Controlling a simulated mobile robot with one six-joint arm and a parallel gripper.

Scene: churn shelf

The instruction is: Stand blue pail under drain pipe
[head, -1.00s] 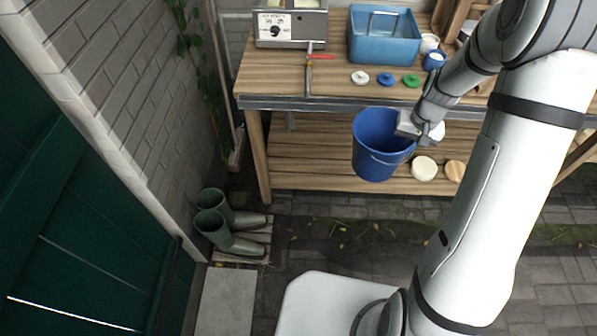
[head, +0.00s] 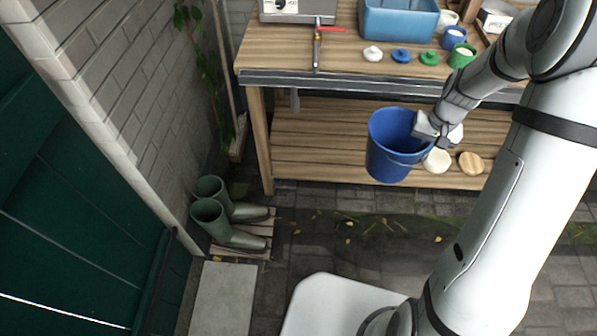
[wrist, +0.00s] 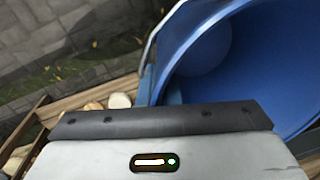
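The blue pail (head: 388,158) hangs upright in front of the workbench, its rim at about the height between the top and the lower shelf. My gripper (head: 427,132) is at the right side of the pail's rim and appears shut on it; the fingertips are hidden by the pail and the gripper body. In the wrist view the open mouth of the pail (wrist: 255,60) fills the upper right, against my gripper (wrist: 150,100). The pail looks empty.
The wooden bench (head: 290,62) has a blue tub (head: 400,20), coloured lids and small pots on top. Its lower shelf (head: 320,150) is mostly bare, with pale round discs (head: 437,161) at right. Green boots (head: 225,225) stand by the brick wall. Paving in front is clear.

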